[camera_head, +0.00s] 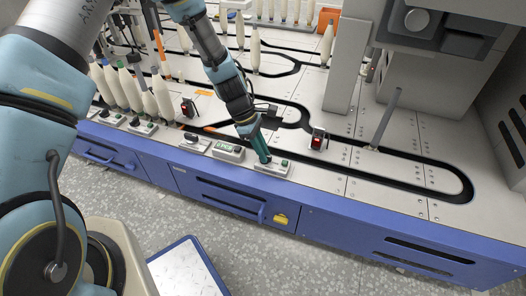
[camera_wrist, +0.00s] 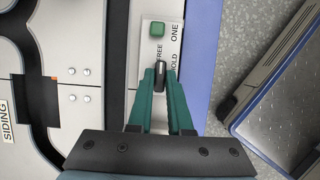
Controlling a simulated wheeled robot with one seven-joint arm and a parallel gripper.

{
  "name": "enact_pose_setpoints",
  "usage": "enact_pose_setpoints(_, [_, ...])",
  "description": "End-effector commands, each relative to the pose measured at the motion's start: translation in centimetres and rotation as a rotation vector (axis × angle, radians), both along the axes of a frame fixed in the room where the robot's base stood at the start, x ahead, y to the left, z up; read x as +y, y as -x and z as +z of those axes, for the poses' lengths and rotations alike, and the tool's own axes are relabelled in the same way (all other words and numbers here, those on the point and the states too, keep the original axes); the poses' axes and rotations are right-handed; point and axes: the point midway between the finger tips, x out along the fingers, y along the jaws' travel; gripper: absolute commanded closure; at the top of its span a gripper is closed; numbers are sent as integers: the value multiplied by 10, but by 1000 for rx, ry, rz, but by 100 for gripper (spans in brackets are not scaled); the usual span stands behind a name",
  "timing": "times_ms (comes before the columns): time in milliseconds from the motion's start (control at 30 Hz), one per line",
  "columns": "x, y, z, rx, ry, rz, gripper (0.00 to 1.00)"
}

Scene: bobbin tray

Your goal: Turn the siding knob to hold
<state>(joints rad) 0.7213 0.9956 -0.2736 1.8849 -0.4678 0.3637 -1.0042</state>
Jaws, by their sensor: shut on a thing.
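The siding knob (camera_wrist: 160,78) is a small black knob on a light panel (camera_wrist: 148,22) in the wrist view. My gripper (camera_wrist: 160,74) is shut on the knob, with one green finger on each side. In the head view my gripper (camera_head: 264,157) reaches down to the panel (camera_head: 273,172) at the table's front edge, where the knob is hidden.
Other control panels (camera_head: 194,145) line the front edge to the left. A red-and-black device (camera_head: 317,140) stands behind my gripper to the right. A grey post (camera_head: 386,118) and a machine housing (camera_head: 418,75) stand farther right. White bobbins (camera_head: 130,90) stand at the left.

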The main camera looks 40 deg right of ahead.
Motion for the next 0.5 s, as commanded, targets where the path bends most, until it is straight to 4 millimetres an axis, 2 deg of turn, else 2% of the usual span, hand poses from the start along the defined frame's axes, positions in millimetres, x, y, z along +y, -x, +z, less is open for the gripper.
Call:
enact_pose_setpoints(267, [0,0,0,0,0,-8,100])
enact_pose_setpoints(500, [0,-1,2,0,-2,-83,100])
